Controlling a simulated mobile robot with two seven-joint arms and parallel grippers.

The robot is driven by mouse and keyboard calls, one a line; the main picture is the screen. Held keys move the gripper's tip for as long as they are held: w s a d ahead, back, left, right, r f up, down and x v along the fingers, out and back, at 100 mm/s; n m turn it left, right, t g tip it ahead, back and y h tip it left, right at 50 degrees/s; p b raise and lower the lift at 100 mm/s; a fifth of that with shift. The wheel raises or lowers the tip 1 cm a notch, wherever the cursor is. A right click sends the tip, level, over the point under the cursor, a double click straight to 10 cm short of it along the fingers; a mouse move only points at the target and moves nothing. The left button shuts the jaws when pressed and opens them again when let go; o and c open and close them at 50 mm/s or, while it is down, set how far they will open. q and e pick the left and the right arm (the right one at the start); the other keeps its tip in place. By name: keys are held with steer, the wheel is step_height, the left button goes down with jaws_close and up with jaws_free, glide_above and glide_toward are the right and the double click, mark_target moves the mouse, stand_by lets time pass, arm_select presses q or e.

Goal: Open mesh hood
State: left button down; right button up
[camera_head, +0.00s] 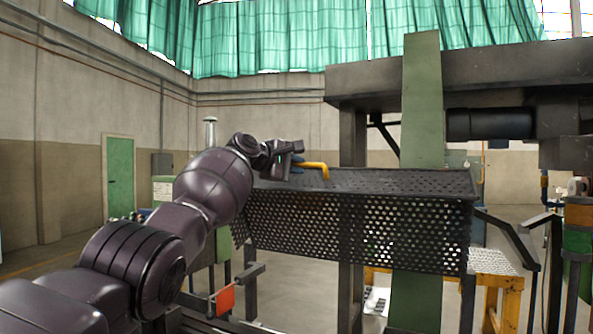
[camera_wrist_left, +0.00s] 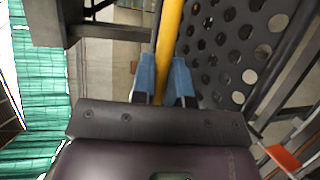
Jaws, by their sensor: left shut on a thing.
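The mesh hood (camera_head: 350,225) is a dark perforated metal box in the middle of the head view, with a sloping front face and a top panel. Its holes also show at the right of the left wrist view (camera_wrist_left: 222,32). A yellow handle (camera_head: 320,167) rises at the hood's upper edge. My left gripper (camera_head: 296,166) reaches in from the left at that edge. In the left wrist view its blue fingers (camera_wrist_left: 164,85) stand on either side of the yellow bar (camera_wrist_left: 170,30) and are shut on it. My right gripper is in neither view.
Dark railings (camera_head: 510,235) and a yellow stand (camera_head: 490,285) are at the right. An orange-red plate (camera_head: 225,300) is below the hood at the left.

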arm_select(q)
steer(key=shift+f, duration=0.15)
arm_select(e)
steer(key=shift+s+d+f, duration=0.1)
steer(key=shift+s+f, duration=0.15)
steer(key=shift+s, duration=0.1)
arm_select(q)
steer(key=c, duration=1.4)
jaws_free()
steer(key=shift+o, duration=1.3)
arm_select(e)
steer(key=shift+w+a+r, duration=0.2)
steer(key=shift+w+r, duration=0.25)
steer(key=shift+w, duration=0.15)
